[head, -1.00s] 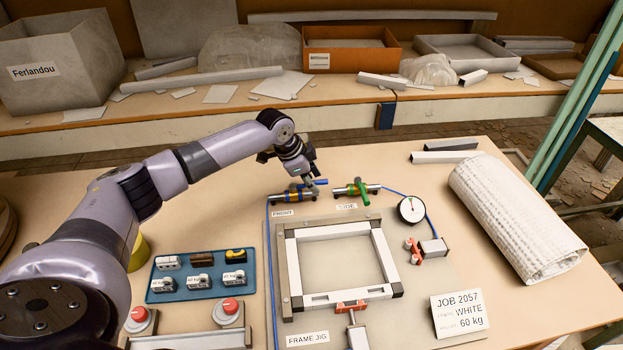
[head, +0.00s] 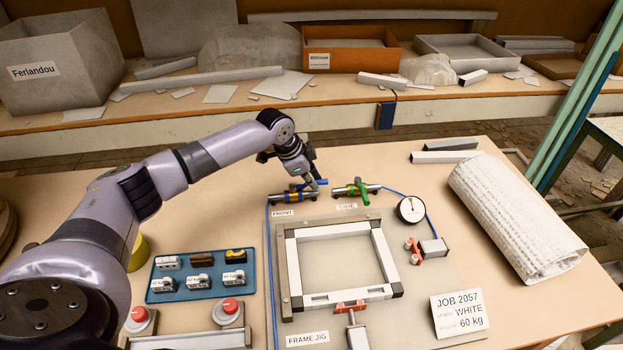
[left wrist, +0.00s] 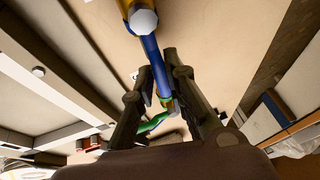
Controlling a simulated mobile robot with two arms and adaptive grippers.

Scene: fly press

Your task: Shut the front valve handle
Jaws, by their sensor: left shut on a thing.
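The front valve (head: 290,197) is a yellow, brass-coloured body on a short pipe behind the FRONT label. Its blue handle (head: 322,181) points to the right, and my gripper partly hides it. In the left wrist view the blue handle (left wrist: 152,52) runs from the valve body (left wrist: 141,16) down between the fingers. My left gripper (head: 312,184) is shut on this handle; its fingers also show in the left wrist view (left wrist: 163,88). My right gripper is in neither view.
The side valve with its green handle (head: 361,190) stands close to the right. A pressure gauge (head: 411,209) is beyond it. The white frame (head: 294,267) in the frame jig lies in front. A blue tray (head: 177,293) with small blocks lies nearer, to the left. The table behind the valves is clear.

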